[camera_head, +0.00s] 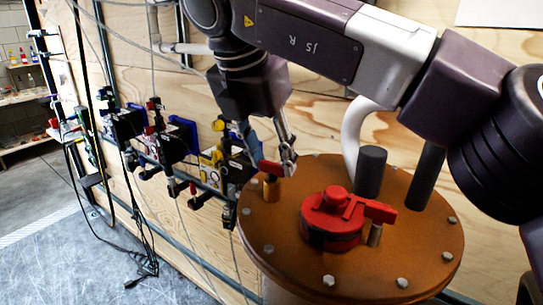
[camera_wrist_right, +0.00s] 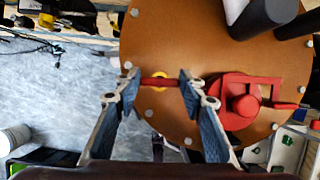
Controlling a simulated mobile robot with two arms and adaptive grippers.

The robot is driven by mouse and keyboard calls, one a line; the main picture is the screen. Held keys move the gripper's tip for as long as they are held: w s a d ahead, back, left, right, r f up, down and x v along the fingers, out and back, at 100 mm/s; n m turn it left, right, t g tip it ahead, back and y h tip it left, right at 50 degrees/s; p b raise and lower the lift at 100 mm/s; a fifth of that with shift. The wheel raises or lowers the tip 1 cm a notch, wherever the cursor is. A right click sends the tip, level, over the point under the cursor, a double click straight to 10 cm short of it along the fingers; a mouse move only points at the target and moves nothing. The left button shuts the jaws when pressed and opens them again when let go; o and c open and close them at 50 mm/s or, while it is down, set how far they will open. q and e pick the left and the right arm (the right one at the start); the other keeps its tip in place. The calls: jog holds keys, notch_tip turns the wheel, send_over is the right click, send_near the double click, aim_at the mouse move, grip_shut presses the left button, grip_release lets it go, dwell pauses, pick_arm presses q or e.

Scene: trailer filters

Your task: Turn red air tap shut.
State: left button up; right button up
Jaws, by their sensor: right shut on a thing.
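A small red tap handle (camera_head: 270,167) sits on a brass stem (camera_head: 271,188) near the left edge of a round orange-brown lid. My right gripper (camera_head: 277,163) reaches down to it from above. In the right wrist view the red handle (camera_wrist_right: 158,82) lies crosswise as a bar, with the brass ring under its middle. The fingers of my right gripper (camera_wrist_right: 159,87) close on its two ends. The far finger is partly hidden in the head view. My left gripper is not in view.
The bolted lid (camera_head: 285,265) carries a larger red cap with a lever (camera_head: 335,220) and a dark upright cylinder (camera_head: 370,172), both close to the tap. A plywood wall (camera_head: 130,45) with valves, hoses and cables stands behind. Grey floor (camera_head: 70,260) is open at left.

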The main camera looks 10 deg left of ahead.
dwell(0.3)
jog(key=o, duration=1.2)
jog(key=shift+c, duration=0.2)
jog(key=v, duration=0.7)
jog(key=shift+r, duration=0.25)
jog(key=shift+s, duration=0.1)
